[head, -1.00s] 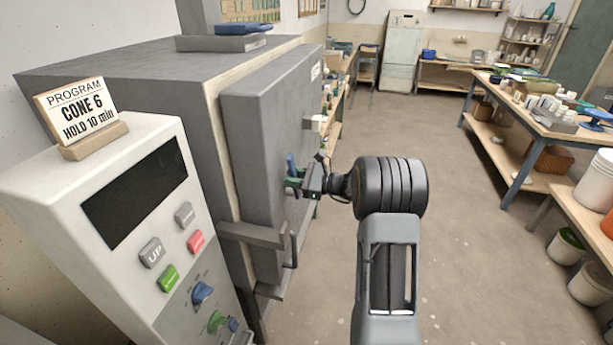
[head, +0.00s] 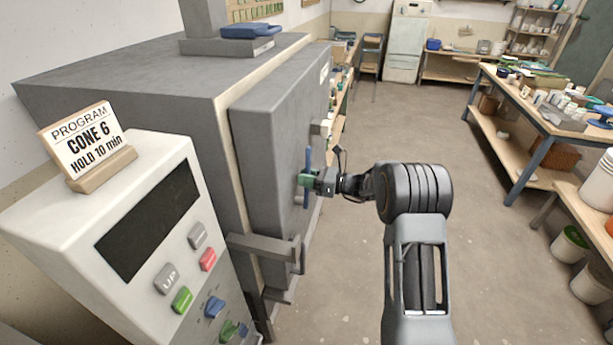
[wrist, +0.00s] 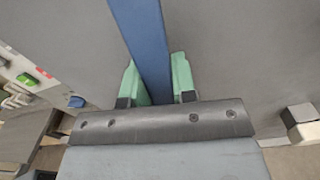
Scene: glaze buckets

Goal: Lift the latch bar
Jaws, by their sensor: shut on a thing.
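The blue latch bar (head: 308,160) stands upright on the grey kiln door (head: 275,130) in the head view, showing above and below my gripper. My gripper (head: 307,181) reaches it from the right, level with its middle. In the wrist view the blue bar (wrist: 148,45) runs up between the two green fingertips of my gripper (wrist: 158,82), which are shut on it. The bar's lower end is hidden there by the gripper body.
A grey bracket bar (head: 265,246) juts across the lower door edge. The control box (head: 110,220), with a program sign (head: 88,147) on top, stands at left front. A worktable (head: 545,115) stands at right. The floor between is clear.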

